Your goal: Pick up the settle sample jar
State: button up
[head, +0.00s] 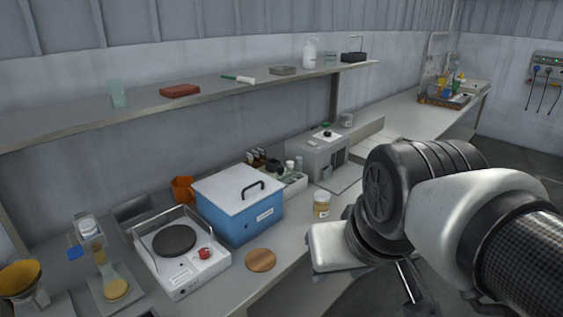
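A small jar with a pale lid, a white label and yellowish-brown contents (322,205) stands upright near the bench's front edge, right of the blue box. It looks like the settle sample jar, but its label is too small to read. My gripper (410,288) is at the lower right, beyond the bench's front edge and apart from the jar. Only part of one dark finger shows clearly below my wrist. The rest of my gripper is hidden by my arm, so its opening does not show.
A blue box with a white lid (238,217) and a hotplate (180,285) stand left of the jar. A cork disc (261,260) lies near the front edge. A grey instrument (315,160) stands behind the jar. A shelf (215,88) runs above the bench.

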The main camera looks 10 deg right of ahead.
aim_at(320, 209)
jog(key=l+z, duration=0.25)
jog(key=j+u, duration=0.1)
jog(key=u, duration=1.65)
jog(key=z, duration=1.75)
jog(key=i+l+u, duration=0.3)
jog(key=l, duration=0.3)
jog(key=i+l+u, duration=0.25)
jog(key=l, duration=0.4)
jog(key=i+l+u, duration=0.3)
jog(key=l, duration=0.45)
